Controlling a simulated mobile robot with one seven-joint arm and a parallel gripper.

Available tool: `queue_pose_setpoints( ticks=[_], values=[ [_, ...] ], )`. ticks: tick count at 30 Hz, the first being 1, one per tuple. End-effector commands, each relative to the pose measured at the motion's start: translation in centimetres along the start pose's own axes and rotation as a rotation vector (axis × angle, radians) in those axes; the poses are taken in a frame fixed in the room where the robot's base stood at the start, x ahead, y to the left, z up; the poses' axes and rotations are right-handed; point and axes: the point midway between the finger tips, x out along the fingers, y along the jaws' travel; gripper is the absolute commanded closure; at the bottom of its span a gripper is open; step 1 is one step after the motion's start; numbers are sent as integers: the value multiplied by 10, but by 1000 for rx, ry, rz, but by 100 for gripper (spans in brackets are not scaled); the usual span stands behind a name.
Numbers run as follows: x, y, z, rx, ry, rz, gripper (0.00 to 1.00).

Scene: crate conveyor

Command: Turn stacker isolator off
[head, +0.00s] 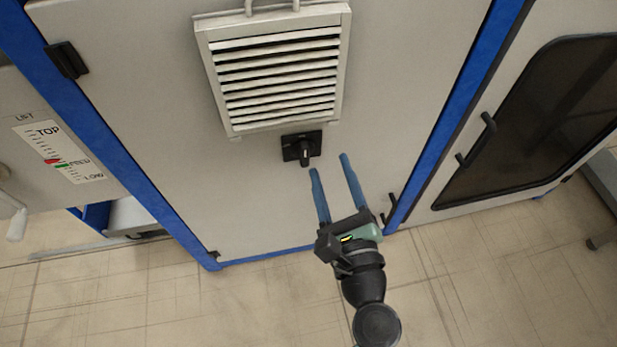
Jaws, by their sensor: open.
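A black rotary isolator switch (303,148) sits on the grey cabinet door, just below the vent grille. Its knob stands out from a square black plate, with a light mark on it. No label shows on it, so its setting cannot be read for sure. My gripper (328,162) is open, with two long blue fingers pointing up toward the cabinet. The fingertips are apart and empty, below and to the right of the switch. The left fingertip appears close to the knob, but I cannot tell the depth gap.
A louvred vent (275,75) is above the switch. A black door handle (391,208) is at the door's lower right. Blue frame posts (465,90) flank the door. A dark-windowed door (540,120) stands right, a level gauge panel (60,150) left. The tiled floor (200,305) in front is clear.

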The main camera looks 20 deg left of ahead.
Motion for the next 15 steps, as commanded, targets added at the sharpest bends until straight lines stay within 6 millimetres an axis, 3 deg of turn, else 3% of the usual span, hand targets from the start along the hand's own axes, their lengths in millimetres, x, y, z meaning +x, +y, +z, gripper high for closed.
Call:
queue_pose_setpoints(
  ticks=[1, 6, 11, 15],
  values=[
    [-10, 24, -32, 134, 7, 7, 46],
    [-28, 55, -66, 428, 6, 8, 46],
    [-25, 61, -71, 503, 2, 6, 46],
    [-4, 60, -69, 499, -1, 7, 46]
  ],
)
